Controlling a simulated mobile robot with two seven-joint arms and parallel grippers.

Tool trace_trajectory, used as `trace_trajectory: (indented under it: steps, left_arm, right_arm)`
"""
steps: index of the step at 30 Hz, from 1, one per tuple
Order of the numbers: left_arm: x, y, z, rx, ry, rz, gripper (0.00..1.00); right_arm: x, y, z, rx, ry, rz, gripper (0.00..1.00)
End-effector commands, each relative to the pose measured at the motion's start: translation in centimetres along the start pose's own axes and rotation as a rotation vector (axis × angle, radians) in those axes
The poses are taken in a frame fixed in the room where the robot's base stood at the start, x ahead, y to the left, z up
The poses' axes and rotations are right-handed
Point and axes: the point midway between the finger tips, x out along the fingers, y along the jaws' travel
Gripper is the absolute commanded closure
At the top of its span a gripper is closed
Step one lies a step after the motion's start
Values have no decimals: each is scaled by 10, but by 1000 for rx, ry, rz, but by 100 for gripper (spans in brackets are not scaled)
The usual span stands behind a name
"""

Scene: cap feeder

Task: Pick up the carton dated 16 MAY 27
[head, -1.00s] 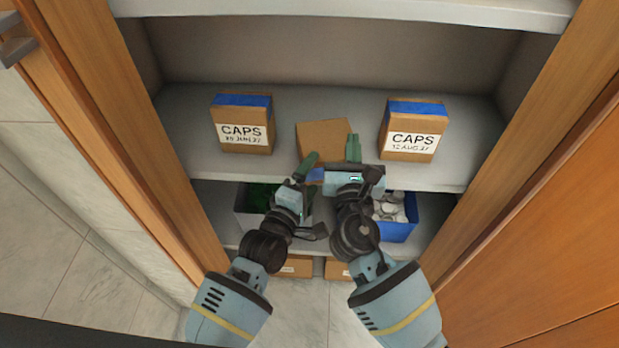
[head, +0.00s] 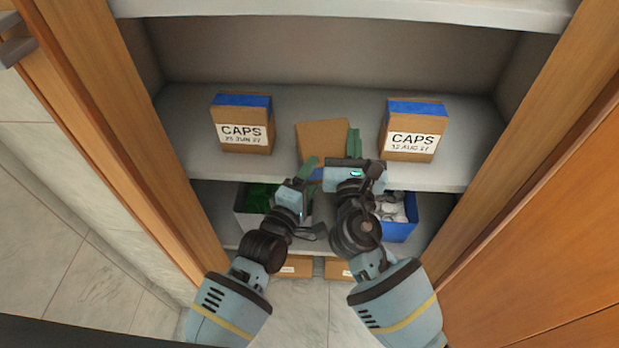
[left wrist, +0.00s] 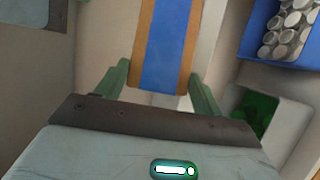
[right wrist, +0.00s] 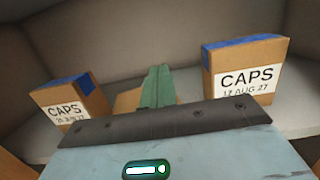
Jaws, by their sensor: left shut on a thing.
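The middle carton (head: 321,138) is brown with a blue tape strip and appears tilted at the shelf front. Its label and date are hidden. My left gripper (left wrist: 157,73) is shut on this carton, with a green finger on each side of the taped face. In the head view, my left gripper (head: 308,166) is below the carton's lower left.
The cartons' shelf (head: 190,145) has free room between them and behind. Below are a bin of green caps (head: 257,198) and a blue bin (head: 401,229) of pale caps. Wooden cabinet sides (head: 180,200) bound both sides, and an upper shelf (head: 340,9) is above.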

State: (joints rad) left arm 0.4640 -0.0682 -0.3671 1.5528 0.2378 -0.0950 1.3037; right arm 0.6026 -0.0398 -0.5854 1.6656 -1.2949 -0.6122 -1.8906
Motion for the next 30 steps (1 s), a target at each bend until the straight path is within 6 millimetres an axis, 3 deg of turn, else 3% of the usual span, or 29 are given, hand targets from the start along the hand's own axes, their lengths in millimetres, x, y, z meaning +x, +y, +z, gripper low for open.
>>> trace_trajectory:
  steps: [11,24,30]
  left_arm:
    - [0,0,0,1,0,0,66]
    - [0,0,0,1,0,-1,66]
    - [0,0,0,1,0,-1,66]
  right_arm:
    - [-9,0,-2,-1,3,0,100]
    - [-89,0,-1,0,4,0,100]
    - [-113,0,-1,-1,1,0,100]
